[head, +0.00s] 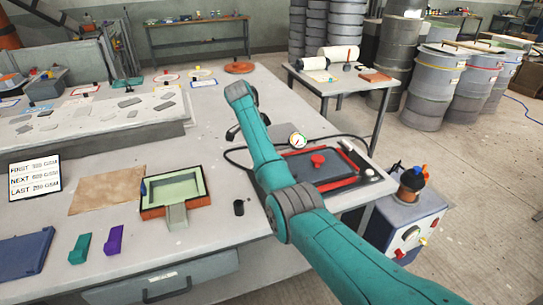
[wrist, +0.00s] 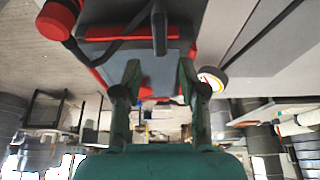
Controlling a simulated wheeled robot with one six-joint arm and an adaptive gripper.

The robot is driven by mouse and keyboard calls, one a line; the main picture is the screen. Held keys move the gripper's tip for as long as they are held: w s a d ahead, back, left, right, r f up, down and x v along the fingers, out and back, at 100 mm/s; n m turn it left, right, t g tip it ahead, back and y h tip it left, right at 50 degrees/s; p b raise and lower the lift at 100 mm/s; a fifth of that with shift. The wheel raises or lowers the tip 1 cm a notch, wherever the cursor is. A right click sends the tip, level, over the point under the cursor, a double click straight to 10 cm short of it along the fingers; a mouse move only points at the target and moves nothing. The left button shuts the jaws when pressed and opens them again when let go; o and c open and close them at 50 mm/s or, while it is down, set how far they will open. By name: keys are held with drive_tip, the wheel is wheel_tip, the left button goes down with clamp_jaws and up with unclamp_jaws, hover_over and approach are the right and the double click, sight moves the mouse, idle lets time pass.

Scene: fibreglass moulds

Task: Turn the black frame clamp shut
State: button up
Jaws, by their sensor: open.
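The frame with red edges and a dark panel (head: 325,176) lies on the right end of the large table. It also shows in the wrist view (wrist: 108,32). A narrow black bar (wrist: 160,28), which looks like the black frame clamp, stands at the frame's edge in the wrist view. In the head view I cannot make the clamp out; my arm covers that side. My gripper (wrist: 158,76) is open and empty. The bar lies ahead of the gap between its fingertips; I cannot tell whether they touch. A red knob (head: 318,160) sits on the panel.
A round gauge (head: 298,140) with a black hose stands behind the frame. A green-lined mould (head: 176,188), a small black cup (head: 239,207) and green and purple blocks lie left of my arm. A machine (head: 405,222) stands beside the table.

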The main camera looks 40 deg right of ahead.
drive_tip(key=v, duration=0.5)
drive_tip(key=shift+f, duration=0.1)
idle(0.4)
